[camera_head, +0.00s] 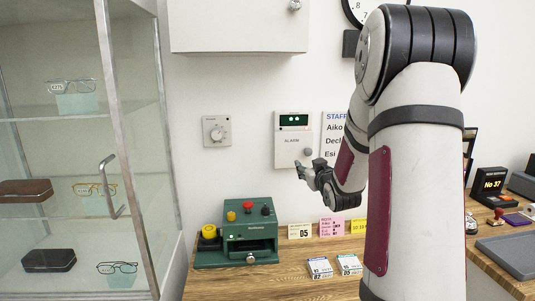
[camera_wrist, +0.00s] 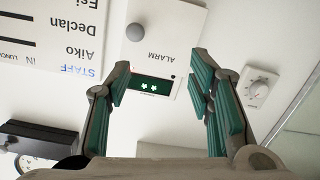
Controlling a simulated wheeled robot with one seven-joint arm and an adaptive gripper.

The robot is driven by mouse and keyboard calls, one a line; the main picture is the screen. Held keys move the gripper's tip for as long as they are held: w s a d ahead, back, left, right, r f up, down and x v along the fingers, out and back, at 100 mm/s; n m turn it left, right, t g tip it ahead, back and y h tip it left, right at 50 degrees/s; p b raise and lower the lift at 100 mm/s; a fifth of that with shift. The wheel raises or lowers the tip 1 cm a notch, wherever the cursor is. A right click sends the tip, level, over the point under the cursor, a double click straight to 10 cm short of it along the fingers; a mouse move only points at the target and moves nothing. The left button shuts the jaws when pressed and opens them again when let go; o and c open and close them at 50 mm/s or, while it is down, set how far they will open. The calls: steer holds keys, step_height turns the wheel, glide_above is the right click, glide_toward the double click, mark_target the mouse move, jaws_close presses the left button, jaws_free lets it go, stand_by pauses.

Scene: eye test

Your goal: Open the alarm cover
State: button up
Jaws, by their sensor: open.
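The alarm (camera_head: 288,155) is a white wall box with a green-lit display (camera_head: 294,120) at its top. Its flat white front, marked ALARM, bears a round grey knob (camera_head: 308,152) and looks closed. My gripper (camera_head: 302,170) is in front of the box's lower part, partly overlapping it. In the wrist view the alarm (camera_wrist: 168,22) appears upside down, with the knob (camera_wrist: 135,32) at upper left. My gripper (camera_wrist: 161,72) is open there, its green-padded fingers spread and empty. The display (camera_wrist: 150,84) shows between them; the knob is apart from both fingers.
A thermostat dial (camera_head: 217,131) is left of the alarm, and a staff sheet (camera_head: 334,135) hangs right of it. A green machine (camera_head: 250,235) stands on the wooden counter (camera_head: 285,285) below. A glass cabinet (camera_head: 118,100) is at left; a white wall cupboard (camera_head: 238,28) hangs above.

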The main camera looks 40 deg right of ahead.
mark_target(309, 152)
steer(key=shift+t+h, duration=0.4)
steer(key=w+d, duration=0.7)
steer(key=w+d+f, duration=0.1)
steer(key=w+d, duration=0.2)
steer(key=d, duration=0.1)
steer(key=shift+w+p, duration=0.15)
steer(key=shift+p, duration=0.15)
jaws_close()
